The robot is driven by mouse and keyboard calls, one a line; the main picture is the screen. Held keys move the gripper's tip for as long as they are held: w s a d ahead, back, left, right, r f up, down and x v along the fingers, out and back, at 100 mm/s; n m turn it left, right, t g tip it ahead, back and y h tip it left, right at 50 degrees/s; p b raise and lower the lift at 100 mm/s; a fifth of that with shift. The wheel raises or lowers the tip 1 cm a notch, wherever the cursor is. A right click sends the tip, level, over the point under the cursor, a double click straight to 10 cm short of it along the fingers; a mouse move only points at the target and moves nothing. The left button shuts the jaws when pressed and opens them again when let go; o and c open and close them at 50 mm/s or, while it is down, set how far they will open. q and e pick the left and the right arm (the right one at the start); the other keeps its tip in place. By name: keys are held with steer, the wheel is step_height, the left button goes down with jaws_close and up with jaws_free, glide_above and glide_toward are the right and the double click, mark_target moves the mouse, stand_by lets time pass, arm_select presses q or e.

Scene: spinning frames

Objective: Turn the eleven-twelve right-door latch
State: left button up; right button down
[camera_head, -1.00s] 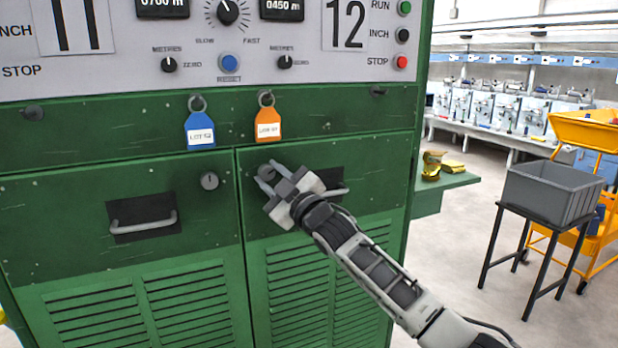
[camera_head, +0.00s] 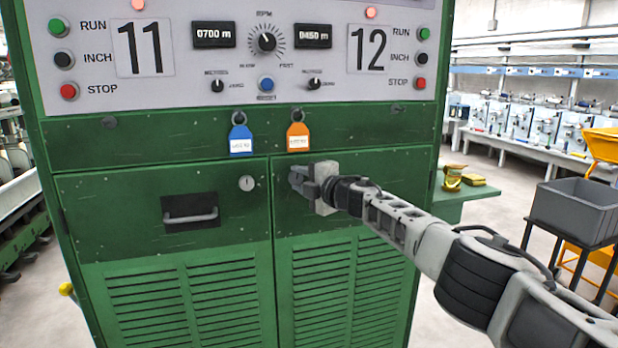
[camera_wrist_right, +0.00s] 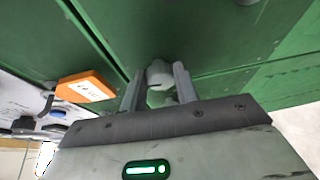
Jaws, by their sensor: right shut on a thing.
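The green cabinet marked 11 and 12 fills the middle of the head view. Its right door (camera_head: 342,262) is flush with the left door (camera_head: 120,225). My right gripper (camera_head: 298,178) is at the upper left of the right door and hides the latch there in the head view. In the right wrist view, my right gripper (camera_wrist_right: 158,90) is shut on the pale round latch (camera_wrist_right: 159,73), with a finger on each side. The matching round latch (camera_head: 247,183) on the left door shows in the open. My left gripper is not in view.
A blue tag (camera_head: 241,139) and an orange tag (camera_head: 298,136) hang just above the doors. A green side shelf (camera_head: 470,195) holds small yellow items. A grey bin (camera_head: 575,208) on a black stand is at the right.

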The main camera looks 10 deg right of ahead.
steer(key=shift+a+r+n+p, duration=0.1)
steer(key=shift+r+n+p, duration=0.15)
steer(key=shift+n+p, duration=0.3)
steer(key=shift+f+n+h, duration=0.1)
steer(key=shift+n+h, duration=0.15)
steer(key=shift+h, duration=0.05)
steer(key=c, duration=1.1)
jaws_free()
steer(key=shift+o, duration=0.2)
steer(key=shift+s+d+r, duration=0.25)
steer(key=shift+s+d, duration=0.15)
steer(key=shift+d, duration=0.05)
steer(key=p+v, duration=0.1)
steer(key=v, duration=1.3)
steer(key=shift+s, duration=0.4)
